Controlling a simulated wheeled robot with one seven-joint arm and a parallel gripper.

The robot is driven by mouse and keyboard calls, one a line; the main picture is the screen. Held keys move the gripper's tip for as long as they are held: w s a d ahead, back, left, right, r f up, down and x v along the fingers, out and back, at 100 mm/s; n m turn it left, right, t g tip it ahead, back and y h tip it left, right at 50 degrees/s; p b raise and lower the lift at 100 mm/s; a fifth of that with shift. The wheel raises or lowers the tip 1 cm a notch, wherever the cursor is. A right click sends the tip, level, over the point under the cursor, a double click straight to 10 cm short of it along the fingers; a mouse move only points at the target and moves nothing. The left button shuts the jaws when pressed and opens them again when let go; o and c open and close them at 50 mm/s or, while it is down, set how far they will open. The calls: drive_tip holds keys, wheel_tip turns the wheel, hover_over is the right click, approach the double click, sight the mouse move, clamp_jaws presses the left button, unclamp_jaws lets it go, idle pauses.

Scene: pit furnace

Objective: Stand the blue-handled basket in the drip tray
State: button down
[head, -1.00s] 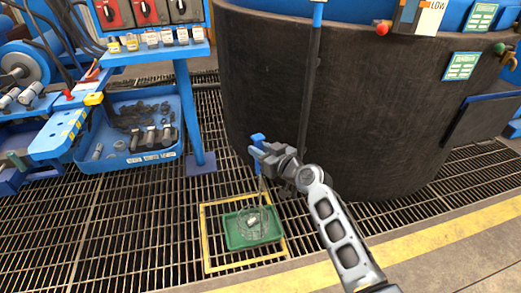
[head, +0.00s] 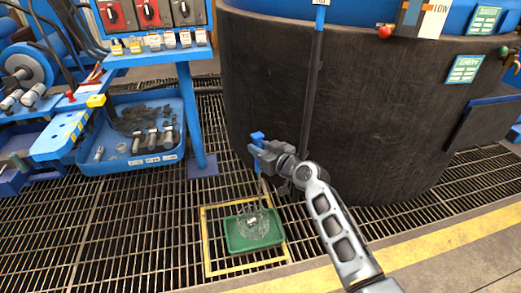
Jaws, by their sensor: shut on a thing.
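The blue-handled basket (head: 255,226) is a wire basket with a long stem and a blue handle (head: 256,152) at its top. My gripper (head: 259,155) is shut on the blue handle, with the basket hanging below it. In the picture the basket overlaps the green drip tray (head: 238,245), which lies on the floor grating inside a yellow square outline. I cannot tell whether the basket touches the tray floor or hangs just above it. A small white label shows at the basket.
The large dark furnace wall (head: 350,110) stands close behind my gripper, with a dark upright pole (head: 311,90) against it. A blue bin of dark parts (head: 130,162) and a blue bench post (head: 191,115) are at the left. Grating around the tray is clear.

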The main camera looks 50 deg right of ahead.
idle(0.4)
drive_tip(key=shift+w+f+b, duration=0.1)
drive_tip(key=shift+f+b, duration=0.3)
drive_tip(key=shift+b, duration=0.25)
drive_tip(key=shift+w+d+f+b, duration=0.1)
drive_tip(key=shift+f+b, duration=1.85)
drive_tip(key=shift+b, duration=0.25)
drive_tip(key=c, duration=0.8)
unclamp_jaws()
drive_tip(key=shift+o, duration=0.6)
drive_tip(key=shift+f, duration=0.3)
drive_tip(key=o, duration=0.4)
drive_tip(key=shift+r, duration=0.1)
